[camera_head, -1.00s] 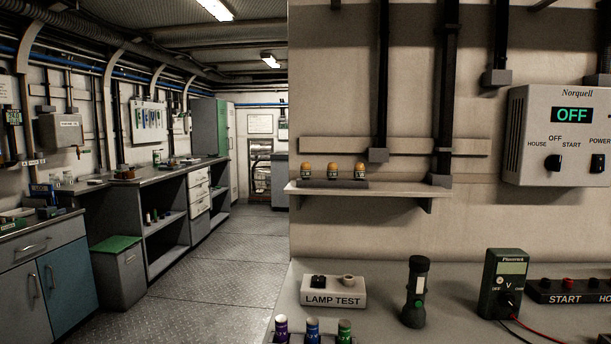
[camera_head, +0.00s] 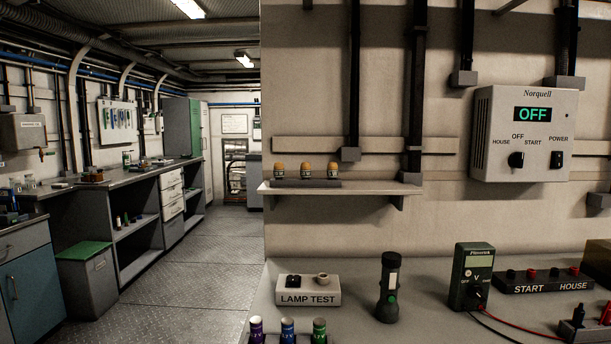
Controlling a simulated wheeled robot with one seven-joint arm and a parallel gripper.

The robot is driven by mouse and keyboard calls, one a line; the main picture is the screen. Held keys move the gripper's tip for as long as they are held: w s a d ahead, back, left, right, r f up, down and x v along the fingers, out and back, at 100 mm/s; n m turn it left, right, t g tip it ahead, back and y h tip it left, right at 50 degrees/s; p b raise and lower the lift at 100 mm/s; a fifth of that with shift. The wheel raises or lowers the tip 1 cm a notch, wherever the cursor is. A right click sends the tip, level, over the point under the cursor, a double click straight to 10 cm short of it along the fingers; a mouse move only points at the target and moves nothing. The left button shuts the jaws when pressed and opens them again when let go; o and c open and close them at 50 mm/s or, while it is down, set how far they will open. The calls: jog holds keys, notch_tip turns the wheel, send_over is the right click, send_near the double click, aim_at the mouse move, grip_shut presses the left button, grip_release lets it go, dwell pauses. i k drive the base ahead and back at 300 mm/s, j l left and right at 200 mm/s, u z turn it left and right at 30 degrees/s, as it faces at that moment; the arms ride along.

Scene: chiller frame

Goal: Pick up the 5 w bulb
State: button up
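Three small bulbs with amber tops stand in a row in a dark holder (camera_head: 306,184) on the wall shelf: a left bulb (camera_head: 279,170), a middle bulb (camera_head: 306,170) and a right bulb (camera_head: 333,170). Their markings are too small to read, so I cannot tell which is the 5 W bulb. My gripper is not in view.
Below the shelf (camera_head: 400,189), a bench holds a LAMP TEST box (camera_head: 307,290), a dark flashlight (camera_head: 388,287), a meter (camera_head: 471,277) with leads, and a terminal strip (camera_head: 543,281). Several coloured cells (camera_head: 287,331) stand at the front. A control box (camera_head: 525,134) reads OFF. Floor (camera_head: 190,290) is clear at left.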

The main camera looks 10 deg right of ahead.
aim_at(332, 167)
jog(key=i+l, duration=0.35)
jog(key=i, duration=0.2)
jog(key=i+l+u, duration=0.1)
jog(key=i+l, duration=0.25)
jog(key=i, duration=0.15)
